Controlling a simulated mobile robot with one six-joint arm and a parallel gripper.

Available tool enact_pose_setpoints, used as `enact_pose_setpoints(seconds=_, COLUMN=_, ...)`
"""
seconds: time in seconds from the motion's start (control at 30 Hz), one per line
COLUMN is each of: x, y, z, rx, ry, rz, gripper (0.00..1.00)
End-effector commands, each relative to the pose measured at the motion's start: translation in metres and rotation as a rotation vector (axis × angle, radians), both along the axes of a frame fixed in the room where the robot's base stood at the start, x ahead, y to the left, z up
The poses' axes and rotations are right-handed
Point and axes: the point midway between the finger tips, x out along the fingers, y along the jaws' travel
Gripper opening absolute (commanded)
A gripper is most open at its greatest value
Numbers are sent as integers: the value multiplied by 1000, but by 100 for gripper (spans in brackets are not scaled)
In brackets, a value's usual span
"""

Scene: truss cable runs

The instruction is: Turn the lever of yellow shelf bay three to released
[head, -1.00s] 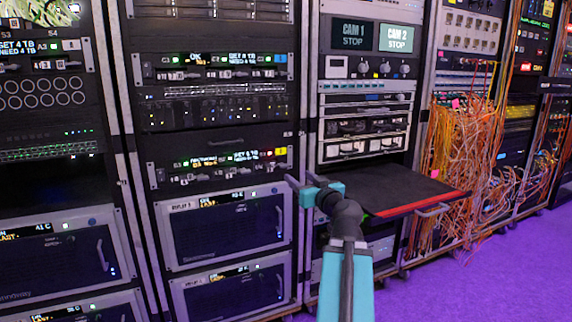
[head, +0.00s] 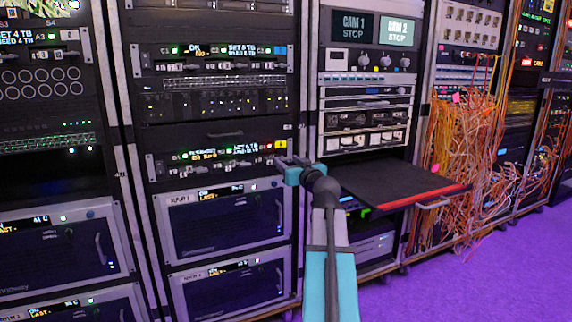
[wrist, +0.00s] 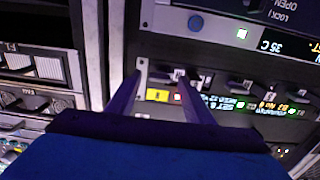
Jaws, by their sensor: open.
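The yellow shelf is the lower lever strip (head: 215,160) in the second rack, with a yellow tag (head: 281,145) at its right end. In the wrist view, turned upside down, the yellow tag (wrist: 158,96) shows between my fingers, with a small red light beside it. The lever by that tag, apparently bay three's (wrist: 179,75), is close to the tip of the right finger; I cannot tell its setting or whether they touch. My gripper (head: 288,164) is open and empty at the strip's right end; its fingertips also show in the wrist view (wrist: 160,78).
A similar strip with a blue tag (head: 280,50) is higher in the same rack. Replay units with handles (head: 222,222) sit below. A pulled-out black shelf with a red edge (head: 395,188) juts out at right. Orange cables (head: 460,160) hang beyond it. Purple floor is clear at lower right.

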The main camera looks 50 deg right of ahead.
Motion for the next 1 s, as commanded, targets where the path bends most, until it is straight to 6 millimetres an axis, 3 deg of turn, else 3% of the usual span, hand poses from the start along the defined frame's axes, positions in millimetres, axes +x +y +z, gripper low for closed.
enact_pose_setpoints(seconds=0.2, x=11, y=-5, z=0, rx=0, ry=0, rz=0, gripper=47)
enact_pose_setpoints(seconds=0.57, x=13, y=-5, z=0, rx=0, ry=0, rz=0, gripper=47)
enact_pose_setpoints(seconds=0.83, x=13, y=-5, z=0, rx=0, ry=0, rz=0, gripper=6)
enact_pose_setpoints(seconds=1.0, x=13, y=-3, z=0, rx=5, ry=-2, rz=2, gripper=6)
